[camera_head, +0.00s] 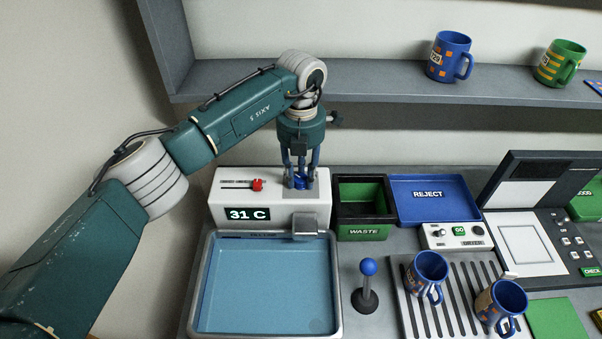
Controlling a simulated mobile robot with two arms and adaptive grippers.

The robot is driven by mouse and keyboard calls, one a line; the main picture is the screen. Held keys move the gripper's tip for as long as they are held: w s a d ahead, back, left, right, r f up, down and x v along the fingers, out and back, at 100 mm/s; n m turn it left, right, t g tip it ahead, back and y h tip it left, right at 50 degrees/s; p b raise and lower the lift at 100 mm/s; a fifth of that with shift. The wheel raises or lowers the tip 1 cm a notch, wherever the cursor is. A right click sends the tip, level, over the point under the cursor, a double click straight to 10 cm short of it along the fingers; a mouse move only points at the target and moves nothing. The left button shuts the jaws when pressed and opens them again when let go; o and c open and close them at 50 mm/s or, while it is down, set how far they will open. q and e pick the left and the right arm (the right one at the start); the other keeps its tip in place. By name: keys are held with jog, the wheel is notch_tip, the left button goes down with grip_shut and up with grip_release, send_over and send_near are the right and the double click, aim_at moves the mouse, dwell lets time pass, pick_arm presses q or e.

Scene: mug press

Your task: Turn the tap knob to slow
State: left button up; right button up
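The white tap unit (228,198) stands behind the blue basin, with a 31 C display on its front and a red slider (257,185) on its top. The blue tap knob (301,183) is at the right of its top, partly hidden by my gripper. My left gripper (300,182) points straight down at the knob, with its fingers around it. I cannot tell whether the fingers press on the knob or stand open beside it. A grey spout (306,224) juts from the unit's front over the basin (265,285). My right gripper is not in view.
A waste bin (364,232) and a blue reject tray (433,219) stand right of the unit. A blue-topped lever (368,267) is beside the basin. Two blue mugs (428,270) (500,304) are on the slatted rack. A shelf (390,88) with mugs runs behind.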

pick_arm(q)
jog(key=c, duration=0.4)
jog(key=shift+w+f+m+b, duration=0.1)
jog(key=shift+m+b, duration=0.3)
jog(key=shift+b, duration=0.4)
jog(key=m+b, duration=0.3)
jog(key=b, duration=0.1)
jog(key=shift+m+b, duration=0.3)
jog(key=shift+b, duration=0.1)
jog(key=shift+m+b, duration=0.85)
jog(key=shift+m, duration=0.35)
jog(key=shift+r+m+b, duration=0.25)
jog(key=shift+m+b, duration=0.35)
jog(key=shift+m, duration=0.8)
jog(key=o, duration=1.1)
jog(key=shift+d, duration=0.1)
jog(key=shift+o, duration=0.2)
